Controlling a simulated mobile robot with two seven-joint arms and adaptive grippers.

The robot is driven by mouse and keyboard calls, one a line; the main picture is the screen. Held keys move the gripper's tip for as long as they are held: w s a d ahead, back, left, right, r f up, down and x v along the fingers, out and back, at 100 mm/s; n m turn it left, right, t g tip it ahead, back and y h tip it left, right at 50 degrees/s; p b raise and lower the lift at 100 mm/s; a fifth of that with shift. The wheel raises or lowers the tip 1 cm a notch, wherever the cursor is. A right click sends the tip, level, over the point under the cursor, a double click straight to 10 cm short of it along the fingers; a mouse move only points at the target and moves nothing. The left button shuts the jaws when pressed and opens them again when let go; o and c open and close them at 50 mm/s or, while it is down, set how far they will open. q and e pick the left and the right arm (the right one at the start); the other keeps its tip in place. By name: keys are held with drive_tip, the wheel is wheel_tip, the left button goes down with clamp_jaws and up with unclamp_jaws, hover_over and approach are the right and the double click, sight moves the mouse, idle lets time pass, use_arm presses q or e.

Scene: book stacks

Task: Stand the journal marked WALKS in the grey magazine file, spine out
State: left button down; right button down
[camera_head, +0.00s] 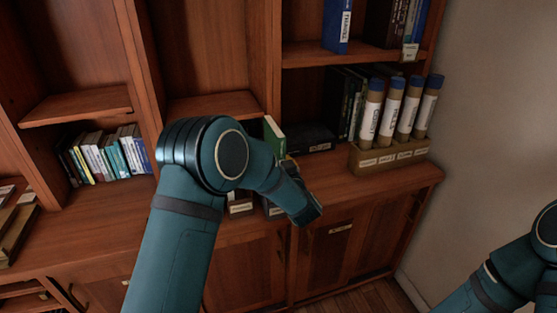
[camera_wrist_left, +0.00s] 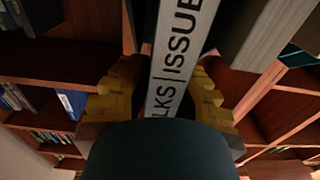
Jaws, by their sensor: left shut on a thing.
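The journal (camera_wrist_left: 180,60) shows its pale spine in the left wrist view, with the letters "LKS | ISSUE" readable and the rest hidden by my gripper body. My left gripper (camera_wrist_left: 163,98) is shut on it, with yellow fingers on both sides of the spine. In the head view a thin green-covered volume with a pale edge (camera_head: 274,135), apparently this journal, stands up behind my left gripper (camera_head: 289,160). A grey upright surface (camera_wrist_left: 266,35) is close beside the journal in the wrist view; I cannot tell if it is the grey magazine file.
Labelled containers (camera_head: 240,207) on the counter are mostly hidden by my arm. A dark box (camera_head: 307,138) lies behind. A wooden holder (camera_head: 390,158) with several blue-capped tubes stands at right. Books (camera_head: 107,155) fill the left shelf. The front right counter is clear.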

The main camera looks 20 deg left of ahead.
use_arm(q)
drive_tip(key=shift+f, duration=0.1)
drive_tip(key=c, duration=0.9)
unclamp_jaws()
drive_tip(key=shift+c, duration=0.2)
drive_tip(key=shift+f, duration=0.1)
drive_tip(key=shift+c, duration=0.8)
drive_tip(key=shift+s+d, duration=0.1)
drive_tip(key=shift+v, duration=4.9)
wheel_tip(320, 180, up, 7)
drive_tip(key=p, duration=0.4)
drive_tip(key=shift+p, duration=0.4)
